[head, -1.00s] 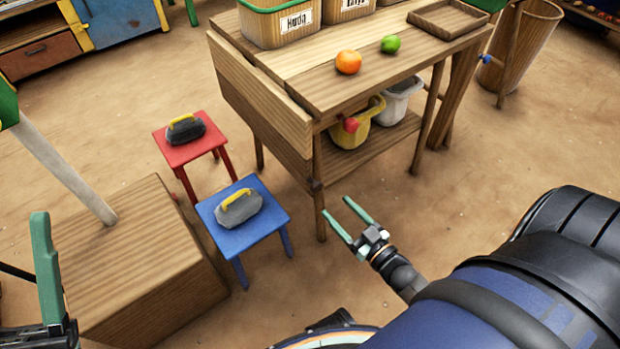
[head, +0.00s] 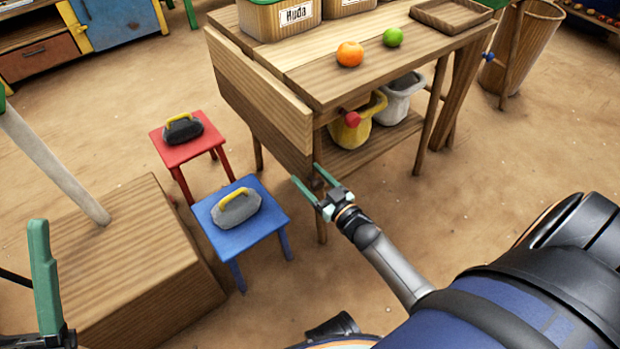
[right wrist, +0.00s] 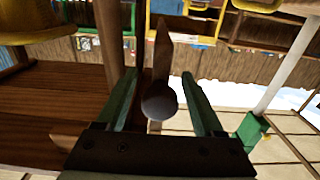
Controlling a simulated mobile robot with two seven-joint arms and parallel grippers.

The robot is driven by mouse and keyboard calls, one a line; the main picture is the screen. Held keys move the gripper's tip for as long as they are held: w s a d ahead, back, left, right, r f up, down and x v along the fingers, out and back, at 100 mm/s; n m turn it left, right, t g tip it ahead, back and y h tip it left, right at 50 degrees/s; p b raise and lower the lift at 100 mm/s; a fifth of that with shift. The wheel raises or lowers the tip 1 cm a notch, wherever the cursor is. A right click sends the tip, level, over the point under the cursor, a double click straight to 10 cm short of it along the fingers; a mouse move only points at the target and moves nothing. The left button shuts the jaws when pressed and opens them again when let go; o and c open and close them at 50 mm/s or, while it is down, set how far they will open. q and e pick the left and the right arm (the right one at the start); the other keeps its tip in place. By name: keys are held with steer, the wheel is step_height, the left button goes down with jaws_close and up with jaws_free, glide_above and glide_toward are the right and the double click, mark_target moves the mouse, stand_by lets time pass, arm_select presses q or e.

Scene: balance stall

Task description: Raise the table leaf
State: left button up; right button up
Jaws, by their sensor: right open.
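The table leaf (head: 258,100) is a wooden panel hanging down along the left side of the wooden table (head: 400,60). My right gripper (head: 308,179) is open at the leaf's near lower corner, beside the table's front left leg. In the right wrist view, a thin wooden board edge (right wrist: 162,55), apparently the leaf, shows between the two green fingers. A dark round knob (right wrist: 158,101) sits in front of it between the fingers; I cannot tell what it is fixed to. Contact is unclear. My left gripper (head: 43,275) shows only partly at the left edge.
A red stool (head: 186,150) and a blue stool (head: 235,232) stand left of the leaf, each bearing a grey weight with a yellow handle. A large wooden block (head: 120,250) is at lower left. An orange (head: 350,54) and a green fruit (head: 393,37) lie on the tabletop.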

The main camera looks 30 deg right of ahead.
steer(key=shift+c, duration=0.3)
jaws_close()
stand_by(0.3)
stand_by(0.8)
